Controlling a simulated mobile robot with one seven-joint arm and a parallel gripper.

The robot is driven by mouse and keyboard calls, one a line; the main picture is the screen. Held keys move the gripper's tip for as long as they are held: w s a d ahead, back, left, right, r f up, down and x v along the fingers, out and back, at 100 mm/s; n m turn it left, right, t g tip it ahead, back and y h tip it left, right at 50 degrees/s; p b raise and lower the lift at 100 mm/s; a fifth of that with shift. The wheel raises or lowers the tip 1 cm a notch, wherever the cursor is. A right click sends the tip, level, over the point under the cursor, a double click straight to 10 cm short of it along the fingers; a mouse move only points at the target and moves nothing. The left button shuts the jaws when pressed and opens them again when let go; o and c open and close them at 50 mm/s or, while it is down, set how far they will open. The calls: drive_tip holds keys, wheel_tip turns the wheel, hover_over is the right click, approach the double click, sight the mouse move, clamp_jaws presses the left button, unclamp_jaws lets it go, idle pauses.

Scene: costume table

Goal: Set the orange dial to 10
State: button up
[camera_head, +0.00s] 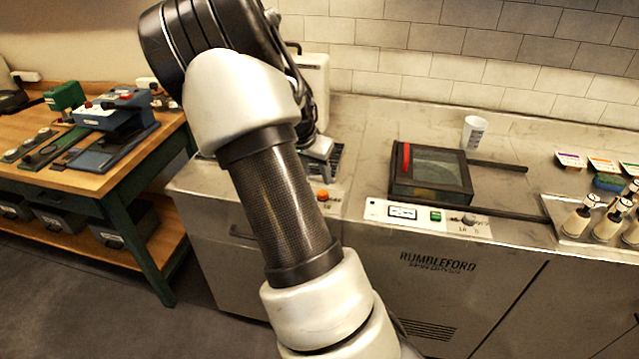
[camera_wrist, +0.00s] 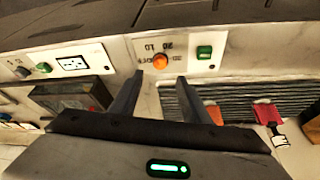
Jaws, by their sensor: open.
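In the head view my arm mostly hides the gripper.
A green switch (camera_wrist: 204,52) is beside the dial. A dark ribbed rack (camera_wrist: 250,98) lies at right in the wrist view. A spin-dryer panel (camera_head: 425,215) and dark-framed box (camera_head: 430,175) stand right of my arm. A wooden workbench (camera_head: 100,165) is at left.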

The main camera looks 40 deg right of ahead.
drive_tip(key=v, duration=0.8)
drive_tip(key=shift+s+a, duration=0.1)
drive_tip(key=s+a+r+n+t+y+p, duration=0.1)
drive_tip(key=s+a+r+n+t+y, duration=0.1)
drive_tip(key=s+a+r+n, duration=0.4)
drive_tip(key=s+a+r+n+t+y+p, duration=0.1)
drive_tip(key=s+a+r+n, duration=0.6)
drive_tip(key=s+a, duration=0.9)
drive_tip(key=a+r+y, duration=0.1)
drive_tip(key=a, duration=0.2)
drive_tip(key=shift+a+r+t, duration=0.3)
drive_tip(key=shift+a+t, duration=0.05)
drive_tip(key=shift+t, duration=0.05)
drive_tip(key=shift+s, duration=0.15)
